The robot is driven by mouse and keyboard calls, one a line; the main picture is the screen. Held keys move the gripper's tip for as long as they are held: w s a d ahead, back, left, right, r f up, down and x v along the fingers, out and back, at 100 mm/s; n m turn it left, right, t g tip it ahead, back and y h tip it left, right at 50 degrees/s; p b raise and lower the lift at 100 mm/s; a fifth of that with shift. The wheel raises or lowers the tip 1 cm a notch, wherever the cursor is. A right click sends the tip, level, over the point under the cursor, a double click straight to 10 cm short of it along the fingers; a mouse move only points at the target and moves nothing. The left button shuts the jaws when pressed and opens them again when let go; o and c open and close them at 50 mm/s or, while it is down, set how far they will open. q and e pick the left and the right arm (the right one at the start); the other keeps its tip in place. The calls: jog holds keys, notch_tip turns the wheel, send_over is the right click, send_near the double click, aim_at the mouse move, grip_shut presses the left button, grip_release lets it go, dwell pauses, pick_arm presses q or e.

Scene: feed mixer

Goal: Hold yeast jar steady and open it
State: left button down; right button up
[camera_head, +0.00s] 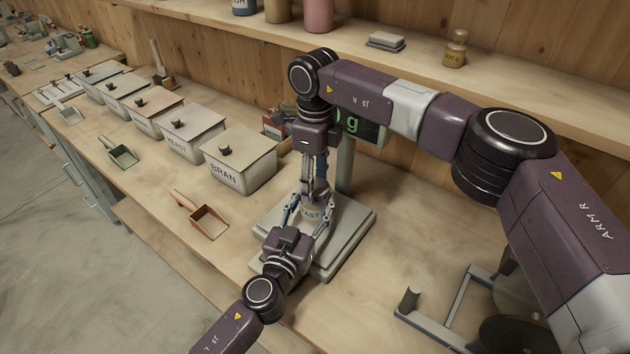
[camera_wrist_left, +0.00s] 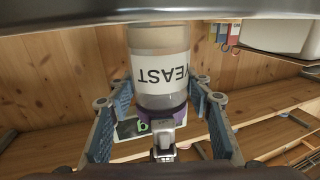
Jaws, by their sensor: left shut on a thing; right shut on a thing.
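The yeast jar (camera_head: 309,213) stands on the scale platform in the head view, its label partly visible. In the left wrist view the jar (camera_wrist_left: 161,70) appears upside down, with a white YEAST label and a purplish band at one end. My left gripper (camera_head: 311,218) comes from the front, its fingers on both sides of the jar body, shut on it. My right gripper (camera_head: 316,188) points down from above and is shut at the jar's top. It hides the lid, so I cannot see whether the lid is apart from the jar.
The scale (camera_head: 352,235) has a green display (camera_head: 362,128). A BRAN bin (camera_head: 240,165) and several other lidded bins stand to the left, with a wooden scoop (camera_head: 205,220) and a green scoop (camera_head: 122,155) before them. A metal frame (camera_head: 455,310) stands at the lower right.

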jog(key=n, duration=0.6)
jog(key=shift+w+d, duration=0.1)
jog(key=shift+w, duration=0.05)
jog(key=n, duration=0.3)
jog(key=shift+n, duration=0.3)
jog(key=n, duration=1)
jog(key=shift+r, duration=0.1)
jog(key=shift+r, duration=0.15)
jog(key=shift+r, duration=0.9)
jog(key=shift+r, duration=0.1)
